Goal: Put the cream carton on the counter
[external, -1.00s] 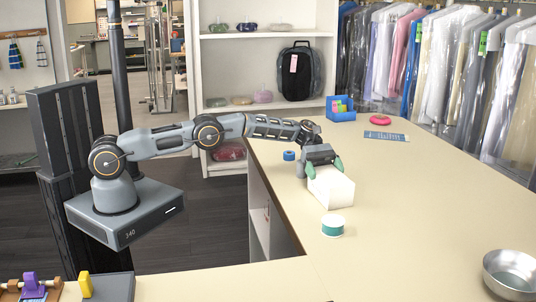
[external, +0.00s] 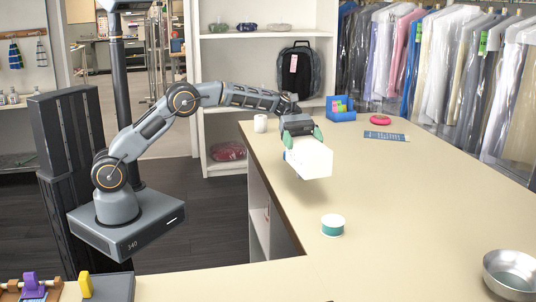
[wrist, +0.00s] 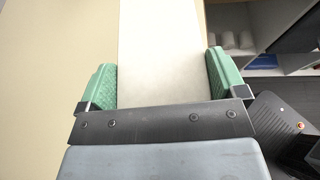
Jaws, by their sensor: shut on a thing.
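The cream carton (external: 312,160) is a plain whitish box. My gripper (external: 302,138) is shut on it, with one green fingertip on each side. The carton hangs tilted above the counter (external: 400,200), apart from its top. In the wrist view the carton (wrist: 160,45) runs up between the green finger pads (wrist: 162,78), and its far end is cut off by the frame edge.
A teal-and-white roll (external: 333,225) stands on the counter in front of the carton. A white cylinder (external: 260,123), a blue bin (external: 341,108), a pink ring (external: 380,120) and a flat blue card (external: 386,136) are farther back. A metal bowl (external: 511,272) is front right. The middle counter is clear.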

